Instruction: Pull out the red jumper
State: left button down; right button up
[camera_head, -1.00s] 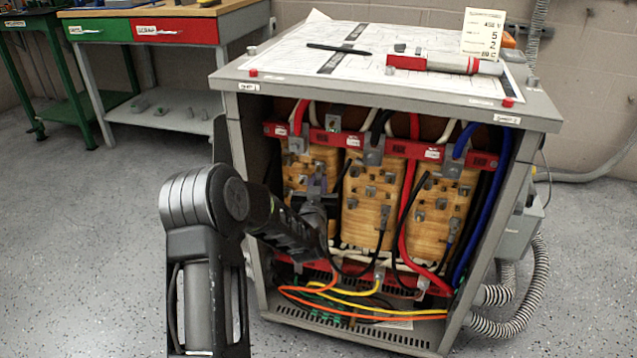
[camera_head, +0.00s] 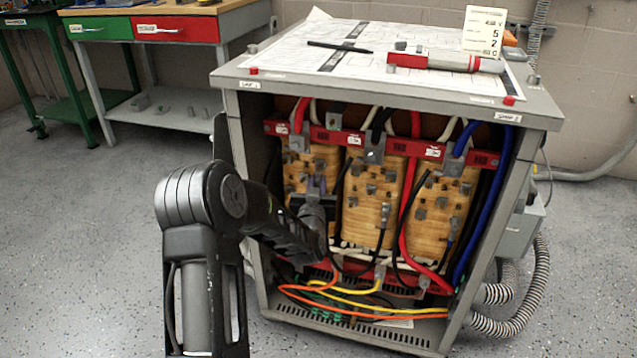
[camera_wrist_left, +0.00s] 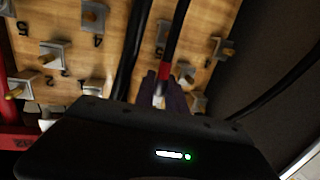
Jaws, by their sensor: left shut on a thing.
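The red jumper shows in the left wrist view as a black lead with a red sleeve (camera_wrist_left: 165,71) and a pale metal end. My left gripper (camera_wrist_left: 162,88) is shut on this end, with a dark finger on each side. In the head view my left gripper (camera_head: 317,187) is at the front of the left coil (camera_head: 312,164) inside the open cabinet. The arm hides that coil's lower part, and the held end cannot be made out there. I cannot tell whether the jumper's end still touches a terminal. My right gripper is not in view.
The grey cabinet (camera_head: 233,135) frames the opening closely. Several loose leads, including a thick red cable (camera_head: 404,225) and orange and yellow wires (camera_head: 340,293), hang around the coils. A red-and-grey tool (camera_head: 440,62) and a pen (camera_head: 338,47) lie on top.

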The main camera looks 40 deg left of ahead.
pick_arm(q)
jog(key=shift+v, duration=0.8)
jog(key=shift+s+a, duration=0.15)
jog(key=shift+s+a+b+v, duration=0.1)
jog(key=shift+a+b+v, duration=0.1)
jog(key=shift+v, duration=1)
jog(key=shift+s+a+b+v, duration=0.1)
jog(key=shift+s+a+v, duration=0.1)
jog(key=shift+v, duration=1.05)
